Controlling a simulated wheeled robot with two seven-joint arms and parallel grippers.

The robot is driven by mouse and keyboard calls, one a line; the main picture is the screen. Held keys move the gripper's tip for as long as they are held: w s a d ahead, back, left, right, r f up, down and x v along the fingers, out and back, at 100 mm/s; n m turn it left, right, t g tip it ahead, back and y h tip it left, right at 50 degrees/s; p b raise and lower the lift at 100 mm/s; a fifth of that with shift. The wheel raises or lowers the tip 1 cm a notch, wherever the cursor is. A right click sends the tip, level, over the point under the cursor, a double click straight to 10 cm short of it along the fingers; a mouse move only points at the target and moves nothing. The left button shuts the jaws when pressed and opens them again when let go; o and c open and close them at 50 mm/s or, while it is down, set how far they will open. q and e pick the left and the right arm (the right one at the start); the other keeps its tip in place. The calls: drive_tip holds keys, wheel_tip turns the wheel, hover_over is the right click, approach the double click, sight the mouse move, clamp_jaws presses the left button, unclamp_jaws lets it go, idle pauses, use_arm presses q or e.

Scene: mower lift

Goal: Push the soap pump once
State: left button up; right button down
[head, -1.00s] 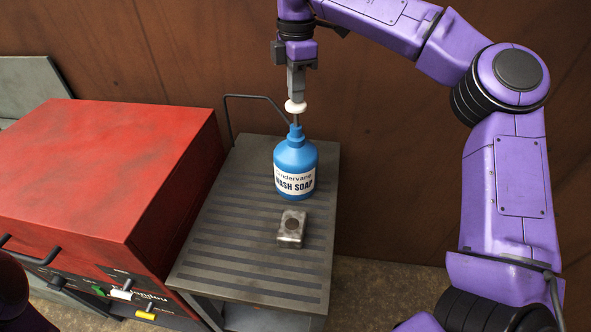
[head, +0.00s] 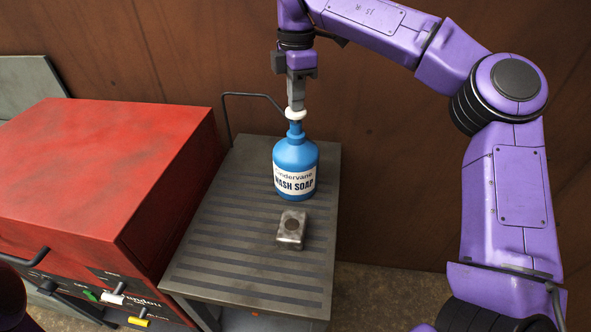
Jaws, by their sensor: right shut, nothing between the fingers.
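The soap pump is a blue bottle (head: 295,160) with a white label reading "WASH SOAP", upright on a grey ridged table near its back. Its white pump head (head: 295,114) sits low, close to the blue collar, with almost no stem showing. My right gripper (head: 296,106) points straight down, shut and empty, with its fingertips on top of the pump head. My left gripper is not in view.
A small worn metal block (head: 291,229) lies on the table (head: 240,285) in front of the bottle. A red cabinet (head: 100,170) with handles stands to the left. A thin dark rail (head: 250,95) rises behind the table, before a brown wall.

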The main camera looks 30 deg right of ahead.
drive_tip(key=shift+f+b, duration=0.3)
drive_tip(key=shift+f, duration=0.15)
drive_tip(key=shift+r, duration=0.1)
drive_tip(key=shift+r+p, duration=2)
drive_tip(key=shift+r, duration=0.55)
wheel_tip(320, 180, up, 6)
drive_tip(key=p, duration=0.4)
drive_tip(key=shift+r+p, duration=0.1)
drive_tip(key=shift+p, duration=0.2)
